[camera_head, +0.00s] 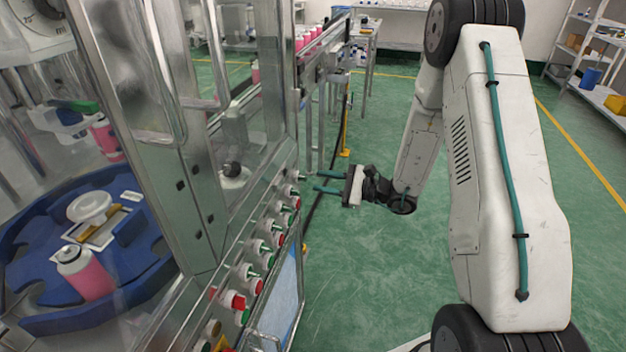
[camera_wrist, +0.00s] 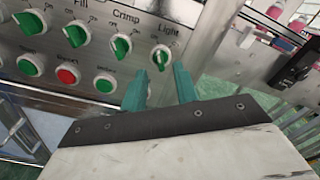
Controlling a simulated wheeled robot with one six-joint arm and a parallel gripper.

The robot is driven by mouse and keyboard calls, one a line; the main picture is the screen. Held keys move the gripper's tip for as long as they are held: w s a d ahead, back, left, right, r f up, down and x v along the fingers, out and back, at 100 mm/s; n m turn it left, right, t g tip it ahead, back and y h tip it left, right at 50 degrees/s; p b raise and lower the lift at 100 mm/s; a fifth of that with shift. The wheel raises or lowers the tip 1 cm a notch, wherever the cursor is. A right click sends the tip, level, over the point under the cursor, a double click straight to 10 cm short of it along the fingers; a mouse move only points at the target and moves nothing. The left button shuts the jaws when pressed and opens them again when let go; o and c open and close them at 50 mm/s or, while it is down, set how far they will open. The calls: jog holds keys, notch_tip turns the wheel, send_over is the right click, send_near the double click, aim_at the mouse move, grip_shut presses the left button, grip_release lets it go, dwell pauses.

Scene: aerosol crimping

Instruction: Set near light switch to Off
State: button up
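The light switch (camera_wrist: 161,57) is a green knob on a pale round base, under the label "Light" at the right end of the upper knob row in the wrist view. Its handle looks close to upright; its exact setting is too small to read. My gripper (camera_wrist: 161,80) has two teal fingers, apart with nothing between them. The tips are just below the knob in that view, one to each side, and do not appear to touch it. In the head view my gripper (camera_head: 317,181) is open, its fingers pointing left at the machine's far panel end.
The steel panel also carries the crimp knob (camera_wrist: 120,45), the fill knob (camera_wrist: 78,35) and a red button (camera_wrist: 67,76). Machine frame posts and a blue turntable (camera_head: 40,230) with pink cans stand left. Green floor (camera_head: 370,270) is clear below my gripper.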

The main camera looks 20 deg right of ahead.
jog(key=shift+v, duration=1.65)
jog(key=s+a+r+n+g+h, duration=0.1)
jog(key=s+a+r+n+g, duration=0.1)
jog(key=s+r+n+g, duration=0.3)
jog(key=s+a+n+g+h, duration=0.1)
jog(key=s+a+g, duration=0.25)
jog(key=s, duration=0.35)
jog(key=s+a+r+n+g+h, duration=0.1)
jog(key=s+r+n+g, duration=0.25)
jog(key=s+g, duration=0.2)
jog(key=s+d+r+n+t+h, duration=0.3)
jog(key=s+r+n+h, duration=0.6)
jog(key=s+r, duration=0.5)
jog(key=s+t+h, duration=0.1)
jog(key=h, duration=0.1)
jog(key=shift+s+d+t+h, duration=0.2)
jog(key=shift+s+t+h, duration=0.1)
jog(key=shift+t, duration=0.1)
